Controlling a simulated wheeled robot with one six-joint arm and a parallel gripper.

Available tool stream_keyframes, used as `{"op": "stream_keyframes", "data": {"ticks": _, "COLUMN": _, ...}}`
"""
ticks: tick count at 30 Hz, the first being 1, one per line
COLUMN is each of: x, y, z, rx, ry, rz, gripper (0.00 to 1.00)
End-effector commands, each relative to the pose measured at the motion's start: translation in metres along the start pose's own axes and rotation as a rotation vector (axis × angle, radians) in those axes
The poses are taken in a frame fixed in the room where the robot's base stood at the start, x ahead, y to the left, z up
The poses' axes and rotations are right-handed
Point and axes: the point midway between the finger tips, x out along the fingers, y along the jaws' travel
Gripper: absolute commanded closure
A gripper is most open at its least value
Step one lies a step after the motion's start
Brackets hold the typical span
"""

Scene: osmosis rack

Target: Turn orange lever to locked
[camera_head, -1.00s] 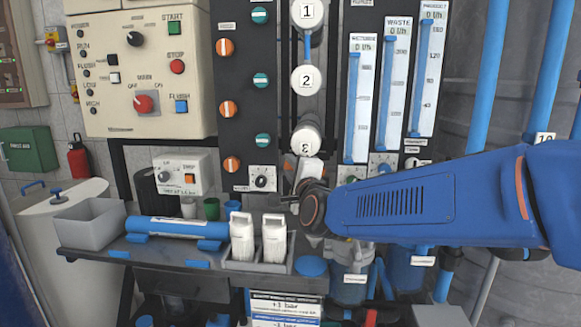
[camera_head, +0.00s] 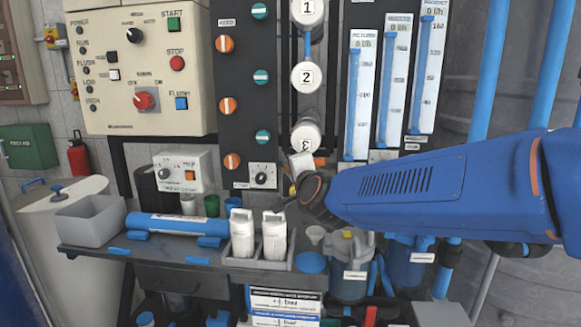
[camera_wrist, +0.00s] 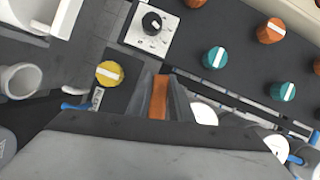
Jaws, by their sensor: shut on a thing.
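The orange lever (camera_wrist: 160,98) shows in the wrist view as a narrow orange bar between the two dark fingers of my gripper (camera_wrist: 161,93). The fingers are closed on it. In the head view my gripper (camera_head: 301,165) is in front of the panel, just below the white housing marked 3 (camera_head: 306,136). There the lever is hidden behind my gripper and wrist. The lever's pivot and any lock marking cannot be made out.
A yellow knob (camera_wrist: 109,73) sits close to the left of my fingers in the wrist view. Teal knobs (camera_wrist: 215,57) and orange knobs (camera_wrist: 271,31) are on the dark panel. White cartridges (camera_head: 242,234) stand on the shelf below my gripper.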

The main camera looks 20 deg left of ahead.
Motion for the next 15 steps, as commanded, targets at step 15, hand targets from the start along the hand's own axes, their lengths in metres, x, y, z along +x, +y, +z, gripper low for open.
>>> {"op": "stream_keyframes", "data": {"ticks": 15, "x": -0.001, "y": 0.013, "z": -0.001, "rx": -0.293, "ry": -0.002, "rz": 0.125, "gripper": 1.00}}
